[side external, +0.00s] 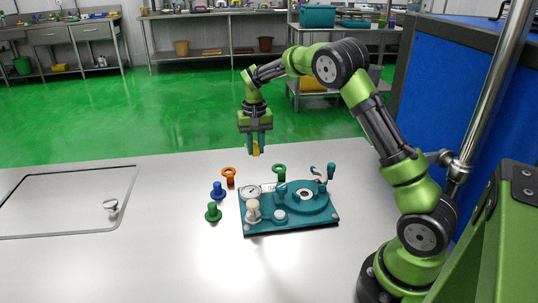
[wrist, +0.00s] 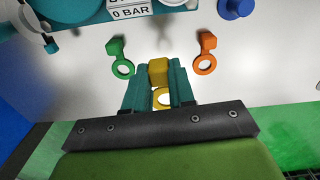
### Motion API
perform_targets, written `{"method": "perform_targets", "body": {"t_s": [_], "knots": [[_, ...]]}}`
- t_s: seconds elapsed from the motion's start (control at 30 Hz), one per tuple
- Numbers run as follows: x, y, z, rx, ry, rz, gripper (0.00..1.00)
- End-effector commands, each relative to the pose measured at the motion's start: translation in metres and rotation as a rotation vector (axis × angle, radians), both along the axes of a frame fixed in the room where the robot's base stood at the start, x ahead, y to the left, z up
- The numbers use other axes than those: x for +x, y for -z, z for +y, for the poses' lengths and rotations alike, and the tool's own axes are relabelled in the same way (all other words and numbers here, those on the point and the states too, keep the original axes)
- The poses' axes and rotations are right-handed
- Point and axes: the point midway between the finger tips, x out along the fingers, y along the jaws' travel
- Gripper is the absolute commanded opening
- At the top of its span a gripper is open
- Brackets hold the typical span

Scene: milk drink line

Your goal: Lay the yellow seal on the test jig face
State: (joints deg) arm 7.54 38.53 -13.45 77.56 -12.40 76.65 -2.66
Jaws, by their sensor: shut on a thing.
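The yellow seal shows in the wrist view as a yellow tab (wrist: 158,71) with a ring behind it, between the teal fingers. My gripper (wrist: 158,90) is shut on it, and the fingers hide part of the ring. In the side view my gripper (side external: 256,150) points down and holds the yellow seal (side external: 256,151) well above the table, behind the jig. The teal test jig (side external: 262,226) stands on the table, with a round raised disc (side external: 318,206) having a pale ring at its middle; I take this for the face.
An orange seal (side external: 229,174) and a green seal (side external: 279,170) lie behind the jig. A blue plug (side external: 218,191) and a green plug (side external: 213,213) stand to its left. The jig carries a gauge (side external: 252,191) and a cream knob (side external: 253,208). The table's front is clear.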

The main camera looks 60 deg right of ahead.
Motion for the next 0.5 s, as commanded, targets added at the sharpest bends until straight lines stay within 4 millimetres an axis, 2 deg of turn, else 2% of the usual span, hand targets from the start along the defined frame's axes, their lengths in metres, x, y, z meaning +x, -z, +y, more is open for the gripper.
{"method": "perform_targets", "body": {"t_s": [0.27,0.4,0.5], "knots": [[0.000,-0.001,0.000,0.001,0.000,-0.001,0.00],[-0.002,-0.024,-0.001,0.000,0.007,-0.004,0.00],[-0.024,-0.046,0.000,0.001,0.013,-0.005,0.00]]}}
